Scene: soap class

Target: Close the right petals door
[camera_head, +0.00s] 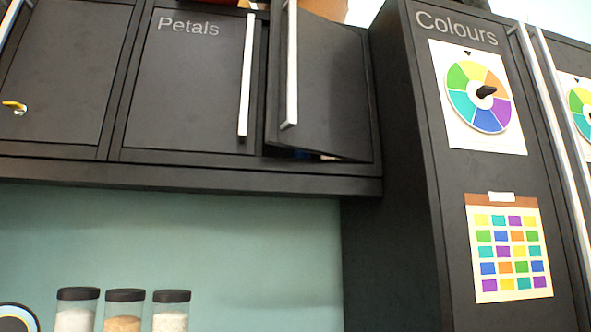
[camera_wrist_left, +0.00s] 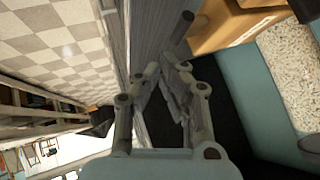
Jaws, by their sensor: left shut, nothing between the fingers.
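The upper wall cabinet marked "Petals" shows in the head view, with a dark left door (camera_head: 185,80) that looks shut. The right petals door (camera_head: 335,95) stands ajar. It is hinged on its right side, and its left edge swings out from the cabinet. A long white vertical handle (camera_head: 291,70) is on that left edge, close to the left door's white handle (camera_head: 246,75). A narrow dark gap shows beneath the right door. My left gripper (camera_wrist_left: 168,68) shows only in the left wrist view. It is shut and empty. I cannot see the right door there.
A tall dark "Colours" cabinet (camera_head: 395,170) stands right of the petals cabinet, with a colour wheel (camera_head: 480,95) and a colour chart (camera_head: 509,250). Several jars (camera_head: 124,312) stand below. The wrist view shows a checkered floor (camera_wrist_left: 60,40) and a cardboard box (camera_wrist_left: 230,25).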

